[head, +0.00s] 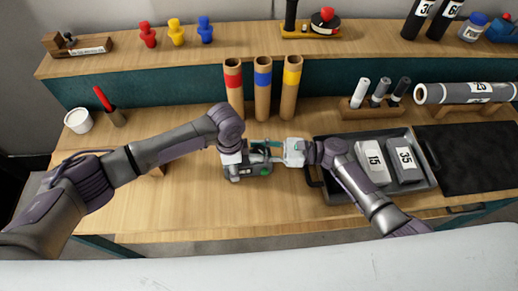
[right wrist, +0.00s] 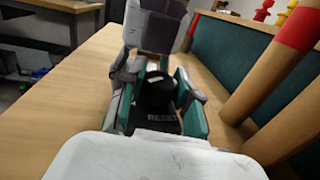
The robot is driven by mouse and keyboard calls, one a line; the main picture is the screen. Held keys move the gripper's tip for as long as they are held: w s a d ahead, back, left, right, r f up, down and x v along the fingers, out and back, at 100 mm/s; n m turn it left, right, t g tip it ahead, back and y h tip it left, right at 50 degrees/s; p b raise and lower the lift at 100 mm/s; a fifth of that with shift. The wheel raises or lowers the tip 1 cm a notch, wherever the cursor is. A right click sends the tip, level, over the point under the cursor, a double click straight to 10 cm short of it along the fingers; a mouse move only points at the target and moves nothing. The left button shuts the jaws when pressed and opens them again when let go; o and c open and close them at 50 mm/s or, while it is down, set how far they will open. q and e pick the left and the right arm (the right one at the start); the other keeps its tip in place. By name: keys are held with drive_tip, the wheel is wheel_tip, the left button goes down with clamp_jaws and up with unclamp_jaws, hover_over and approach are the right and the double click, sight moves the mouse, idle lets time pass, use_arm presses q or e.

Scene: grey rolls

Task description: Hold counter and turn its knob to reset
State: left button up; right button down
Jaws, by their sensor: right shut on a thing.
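The counter (head: 263,169) is a small dark grey device with a green spot, on the table between my two grippers. Its black knob (right wrist: 157,92) shows in the right wrist view, above a dark face lettered RESET (right wrist: 160,117). My right gripper (head: 273,151) comes from the right, with its teal-padded fingers on both sides of the knob, shut on it; the fingers also show in the right wrist view (right wrist: 160,100). My left gripper (head: 236,161) points down at the counter's left end. Its fingertips are mostly hidden, so its grip is unclear.
Red, blue and yellow banded tubes (head: 263,85) stand just behind the counter. A dark tray (head: 336,190) with grey blocks 15 and 35 lies to the right. A white cup (head: 78,121) stands far left. The table's front left is clear.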

sight(259, 150)
drive_tip(key=n+g, duration=0.4)
drive_tip(key=g, duration=0.2)
drive_tip(key=shift+w+g, duration=0.1)
drive_tip(key=shift+g, duration=0.2)
drive_tip(key=shift+f+n+g+h, duration=0.1)
drive_tip(key=shift+n+g+h, duration=0.2)
drive_tip(key=shift+n+g, duration=0.25)
drive_tip(key=shift+s+g, duration=0.2)
drive_tip(key=shift+g, duration=0.15)
drive_tip(key=c, duration=0.8)
unclamp_jaws()
drive_tip(key=shift+o, duration=0.2)
drive_tip(key=shift+n, duration=0.25)
wheel_tip(259, 150, up, 10)
drive_tip(key=shift+r, duration=0.1)
